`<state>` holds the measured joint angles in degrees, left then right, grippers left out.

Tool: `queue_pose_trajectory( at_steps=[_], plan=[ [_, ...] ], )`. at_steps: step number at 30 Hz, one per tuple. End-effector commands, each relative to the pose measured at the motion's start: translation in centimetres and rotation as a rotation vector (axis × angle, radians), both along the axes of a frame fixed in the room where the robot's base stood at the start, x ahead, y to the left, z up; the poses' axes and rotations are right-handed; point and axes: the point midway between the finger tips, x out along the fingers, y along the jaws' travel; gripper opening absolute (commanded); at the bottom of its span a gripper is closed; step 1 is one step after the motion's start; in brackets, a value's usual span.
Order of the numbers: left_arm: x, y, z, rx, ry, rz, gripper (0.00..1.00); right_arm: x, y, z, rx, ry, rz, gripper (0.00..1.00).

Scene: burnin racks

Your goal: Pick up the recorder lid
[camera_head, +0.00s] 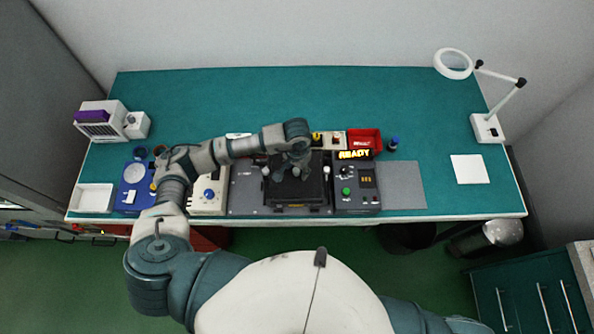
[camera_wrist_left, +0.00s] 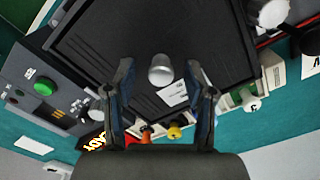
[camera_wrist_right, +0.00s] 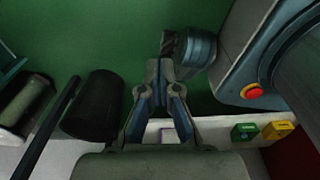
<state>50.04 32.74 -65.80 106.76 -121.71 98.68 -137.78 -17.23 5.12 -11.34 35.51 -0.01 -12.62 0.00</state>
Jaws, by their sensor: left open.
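The recorder lid (camera_head: 297,188) is a black rectangular cover in the middle of the bench's front. In the left wrist view the black lid (camera_wrist_left: 130,35) fills the upper middle, with a round silver knob (camera_wrist_left: 161,68) and a white label on top. My left gripper (camera_head: 290,172) is above the lid, partly hiding it in the head view. In the left wrist view its open fingers (camera_wrist_left: 158,75) stand either side of the knob, with nothing between them gripped. My right gripper (camera_wrist_right: 160,70) is shut and empty, over the green floor away from the lid.
A control panel with a lit sign and green button (camera_head: 346,191) stands right of the lid. A red bin (camera_head: 365,140) is behind it. A white box with a blue knob (camera_head: 208,196) is left. A magnifier lamp (camera_head: 487,127) stands far right. The bench's back is clear.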

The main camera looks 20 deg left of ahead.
Motion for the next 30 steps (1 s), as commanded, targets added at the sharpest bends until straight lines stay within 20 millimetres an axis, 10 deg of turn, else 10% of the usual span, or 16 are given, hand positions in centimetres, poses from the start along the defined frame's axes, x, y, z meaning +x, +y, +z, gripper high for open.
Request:
queue_pose_trajectory(
  at_steps=[8, 15, 30],
  plan=[
    [0.0, -0.1, -0.7, 0.002, -0.001, -0.001, 0.55, 0.1, 0.5, 0.1, 0.007, -0.002, -0.001, 0.0],
    [0.0, -0.2, -0.7, 0.003, 0.0, -0.001, 0.0, 0.1, 1.7, 0.1, 0.02, -0.002, -0.003, 0.0],
    [0.1, -0.1, 0.2, 0.001, -0.003, -0.001, 0.0, 0.1, 0.8, -0.4, 0.009, -0.002, 0.0, 0.0]
  ],
)
